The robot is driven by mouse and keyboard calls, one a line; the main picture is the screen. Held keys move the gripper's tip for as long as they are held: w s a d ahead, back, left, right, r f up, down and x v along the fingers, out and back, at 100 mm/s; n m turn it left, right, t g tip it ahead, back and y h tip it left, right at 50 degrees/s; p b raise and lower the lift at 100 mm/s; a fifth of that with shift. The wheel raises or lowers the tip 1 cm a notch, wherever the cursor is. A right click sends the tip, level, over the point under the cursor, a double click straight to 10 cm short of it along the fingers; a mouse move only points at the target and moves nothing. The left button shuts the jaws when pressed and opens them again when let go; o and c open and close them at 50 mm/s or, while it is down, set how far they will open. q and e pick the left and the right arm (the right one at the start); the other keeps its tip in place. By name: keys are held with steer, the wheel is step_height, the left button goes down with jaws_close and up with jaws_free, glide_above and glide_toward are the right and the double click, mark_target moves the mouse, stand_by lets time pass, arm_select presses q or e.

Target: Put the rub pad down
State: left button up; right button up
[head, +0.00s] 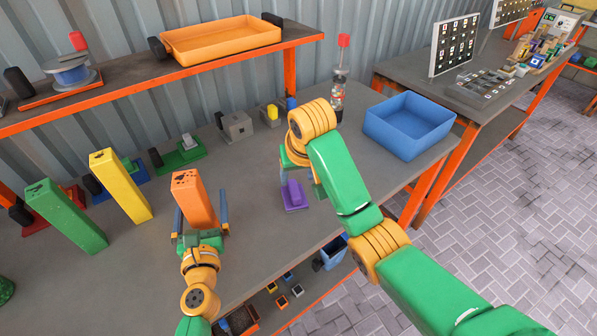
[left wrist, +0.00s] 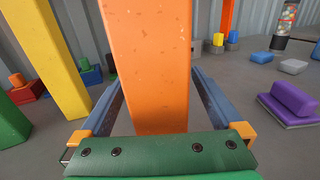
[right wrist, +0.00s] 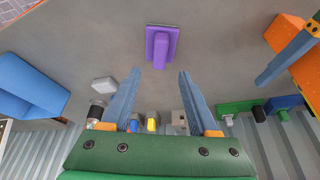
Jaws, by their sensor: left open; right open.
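The rub pad, a purple block with a raised grip (head: 294,197), lies flat on the grey bench. It also shows in the right wrist view (right wrist: 161,45), ahead of and between the fingertips, and at the right of the left wrist view (left wrist: 288,103). My right gripper (right wrist: 156,72) is open and empty above the bench, apart from the pad; in the head view its arm partly hides it. My left gripper (head: 201,212) is open, with its blue fingers on either side of an upright orange post (left wrist: 150,60).
A yellow post (head: 121,186) and a green post (head: 66,216) stand to the left. A blue bin (head: 410,125) sits at the bench's right end, near a clear cylinder with a red top (head: 339,95). An orange tray (head: 222,40) rests on the shelf.

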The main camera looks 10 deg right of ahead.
mark_target(294, 189)
steer(key=shift+v, duration=1.2)
steer(key=shift+o, duration=0.5)
steer(key=x, duration=1.1)
steer(key=shift+w+f, duration=0.2)
steer(key=shift+f, duration=0.15)
jaws_close()
